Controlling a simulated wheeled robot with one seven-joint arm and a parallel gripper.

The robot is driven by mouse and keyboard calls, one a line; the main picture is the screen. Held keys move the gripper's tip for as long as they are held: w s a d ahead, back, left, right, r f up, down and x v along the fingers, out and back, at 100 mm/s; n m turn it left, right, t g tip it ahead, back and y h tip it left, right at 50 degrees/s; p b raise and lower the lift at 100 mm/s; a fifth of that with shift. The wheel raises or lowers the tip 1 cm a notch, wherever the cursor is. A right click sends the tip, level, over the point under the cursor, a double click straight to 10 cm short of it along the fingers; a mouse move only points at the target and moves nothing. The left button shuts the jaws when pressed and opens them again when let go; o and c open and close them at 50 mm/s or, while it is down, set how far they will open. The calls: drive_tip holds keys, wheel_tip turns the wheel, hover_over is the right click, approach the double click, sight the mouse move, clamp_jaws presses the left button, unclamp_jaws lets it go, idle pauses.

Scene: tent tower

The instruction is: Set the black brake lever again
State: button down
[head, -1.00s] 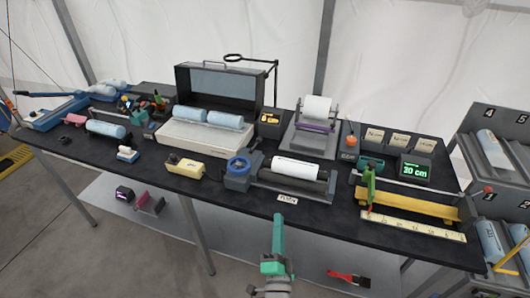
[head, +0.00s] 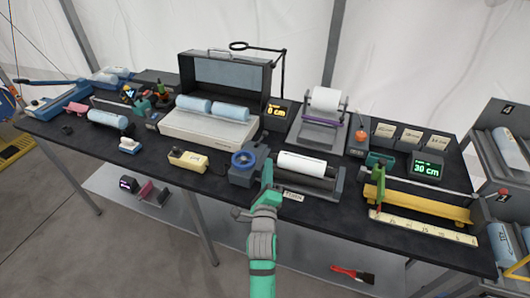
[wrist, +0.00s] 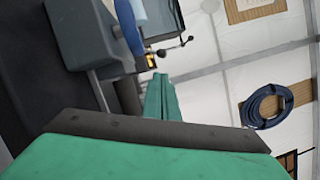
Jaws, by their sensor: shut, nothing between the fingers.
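The grey housing with a blue hand wheel (head: 243,160) stands at the front middle of the bench, at the left end of a roller unit with a white roll (head: 302,162). A thin dark lever (head: 264,136) shows just behind the housing, seemingly the black brake lever; its lower end is hard to make out. In the wrist view a dark rod with ball ends (wrist: 174,46) sits beyond the blue wheel (wrist: 130,25). My green gripper (head: 267,172) is shut and empty, in front of the roller unit's left end, right of the wheel. Its fingers (wrist: 160,95) point toward the housing. Contact cannot be told.
A yellow box (head: 188,158) lies left of the housing. Behind are the open case (head: 225,90), a display reading 0 cm (head: 277,112) and a purple-barred roll stand (head: 325,120). A yellow ruler bed (head: 420,205) is at right. Floor before the bench is clear.

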drive_tip(key=w, duration=0.3)
drive_tip(key=w+r, duration=0.1)
drive_tip(key=w, duration=0.5)
drive_tip(key=shift+w+r, duration=0.15)
drive_tip(key=shift+w, duration=0.25)
